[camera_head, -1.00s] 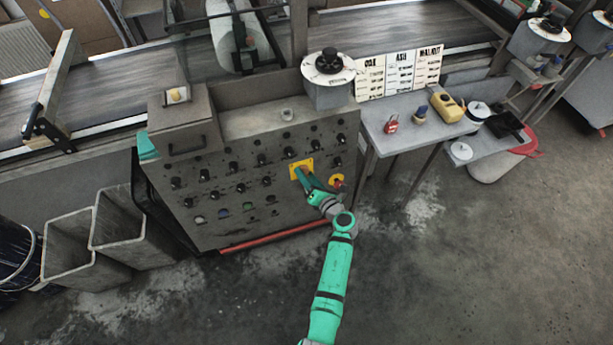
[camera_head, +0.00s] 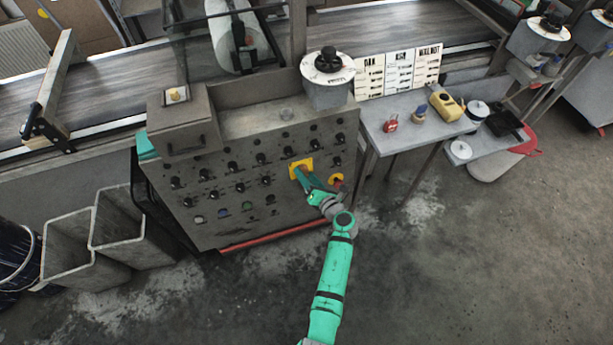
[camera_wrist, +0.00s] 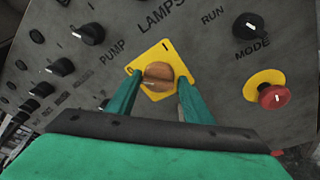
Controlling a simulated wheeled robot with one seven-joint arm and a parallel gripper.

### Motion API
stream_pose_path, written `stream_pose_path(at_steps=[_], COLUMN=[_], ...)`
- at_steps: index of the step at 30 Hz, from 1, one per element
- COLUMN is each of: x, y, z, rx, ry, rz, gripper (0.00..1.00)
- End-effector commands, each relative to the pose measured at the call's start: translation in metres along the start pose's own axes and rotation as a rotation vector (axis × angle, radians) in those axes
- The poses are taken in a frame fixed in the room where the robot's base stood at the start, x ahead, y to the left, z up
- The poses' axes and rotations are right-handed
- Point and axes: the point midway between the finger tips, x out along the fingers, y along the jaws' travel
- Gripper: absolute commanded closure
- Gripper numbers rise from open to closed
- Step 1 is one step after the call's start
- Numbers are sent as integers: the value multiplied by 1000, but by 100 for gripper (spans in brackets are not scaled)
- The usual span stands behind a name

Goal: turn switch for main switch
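The main switch is an orange-brown knob (camera_wrist: 158,76) on a yellow plate (camera_wrist: 168,50) marked "I" at its top. In the head view its yellow plate (camera_head: 301,164) sits on the right part of the grey control panel. My gripper (camera_wrist: 160,78) is at the switch, its two green fingers standing apart on the left and right of the knob. Their tips are very close to the knob's sides; whether they press on it cannot be told. In the head view my gripper (camera_head: 304,176) reaches the panel from the lower right, and the knob is mostly hidden.
A red emergency button (camera_wrist: 273,96) on a yellow ring is just right of the fingers. Black knobs (camera_wrist: 88,34) and a MODE knob (camera_wrist: 248,25) surround the switch. A side table (camera_head: 405,127) stands right of the panel; grey bins (camera_head: 130,235) stand left. The floor in front is clear.

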Motion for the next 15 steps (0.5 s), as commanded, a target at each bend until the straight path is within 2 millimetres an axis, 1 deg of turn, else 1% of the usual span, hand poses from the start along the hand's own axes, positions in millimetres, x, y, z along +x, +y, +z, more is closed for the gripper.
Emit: stream_pose_path(at_steps=[5,8,11,15], x=[-1,-7,-21,-48], y=[1,1,0,0], z=[0,1,0,0], rx=[0,-1,0,1], ry=[-1,-2,-2,-3], rz=[1,1,1,0], gripper=[53,53,53,53])
